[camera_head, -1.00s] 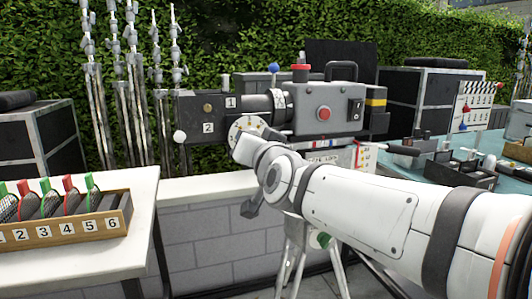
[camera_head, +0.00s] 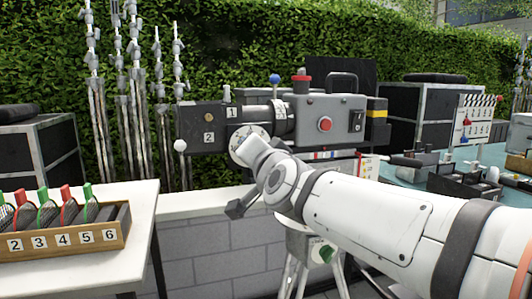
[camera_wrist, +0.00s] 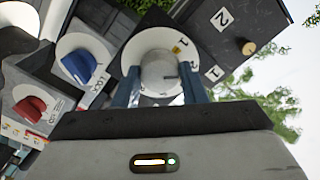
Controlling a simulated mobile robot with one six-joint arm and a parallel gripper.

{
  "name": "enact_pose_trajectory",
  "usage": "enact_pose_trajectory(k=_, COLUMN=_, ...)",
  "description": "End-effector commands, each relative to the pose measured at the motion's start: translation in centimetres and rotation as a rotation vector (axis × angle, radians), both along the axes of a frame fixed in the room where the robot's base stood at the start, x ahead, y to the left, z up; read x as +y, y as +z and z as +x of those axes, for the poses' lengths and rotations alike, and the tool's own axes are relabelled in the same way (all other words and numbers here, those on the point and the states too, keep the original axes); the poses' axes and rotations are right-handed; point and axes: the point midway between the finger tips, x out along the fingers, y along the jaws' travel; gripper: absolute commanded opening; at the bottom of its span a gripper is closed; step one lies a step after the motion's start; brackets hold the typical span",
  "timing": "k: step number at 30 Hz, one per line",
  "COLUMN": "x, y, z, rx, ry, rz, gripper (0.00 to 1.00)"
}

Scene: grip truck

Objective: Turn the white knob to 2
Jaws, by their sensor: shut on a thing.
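The white knob (camera_wrist: 160,72) sits at the centre of a round white dial (camera_wrist: 150,47) with small marks around it; a yellowish mark shows near its upper right. My gripper (camera_wrist: 158,80) has its two blue-grey fingers on either side of the knob and is shut on it. The knob's exact pointing direction is unclear. In the head view the dial (camera_head: 238,131) is on the lower side of the grey film camera (camera_head: 325,112), and the white end of my arm covers the knob. Plates "1" (camera_head: 231,112) and "2" (camera_head: 209,137) are on the camera's dark front.
In the wrist view a blue knob (camera_wrist: 80,64) and a red knob (camera_wrist: 31,107) are left of my fingers. A white ball (camera_head: 180,146) is at the camera's left. A table with a numbered wooden rack (camera_head: 70,243) stands at left; another cluttered table is at right.

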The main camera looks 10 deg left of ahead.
Motion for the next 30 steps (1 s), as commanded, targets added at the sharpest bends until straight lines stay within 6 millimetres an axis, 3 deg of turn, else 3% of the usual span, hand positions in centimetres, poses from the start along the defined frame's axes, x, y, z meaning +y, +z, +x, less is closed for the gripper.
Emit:
enact_pose_trajectory(k=3, x=-0.2, y=0.6, z=0.1, rx=-0.01, ry=-0.005, rz=0.006, gripper=0.15)
enact_pose_trajectory(k=4, x=-0.2, y=0.6, z=0.1, rx=-0.01, ry=-0.005, rz=0.006, gripper=0.4)
enact_pose_trajectory(k=11, x=-0.1, y=0.3, z=0.0, rx=-0.006, ry=-0.002, rz=0.002, gripper=0.59)
enact_pose_trajectory(k=20, x=-0.1, y=0.2, z=-0.2, rx=-0.004, ry=-0.001, rz=0.0, gripper=0.6)
enact_pose_trajectory(k=30, x=-2.7, y=0.5, z=-4.3, rx=-0.006, ry=-0.001, rz=0.002, gripper=0.6)
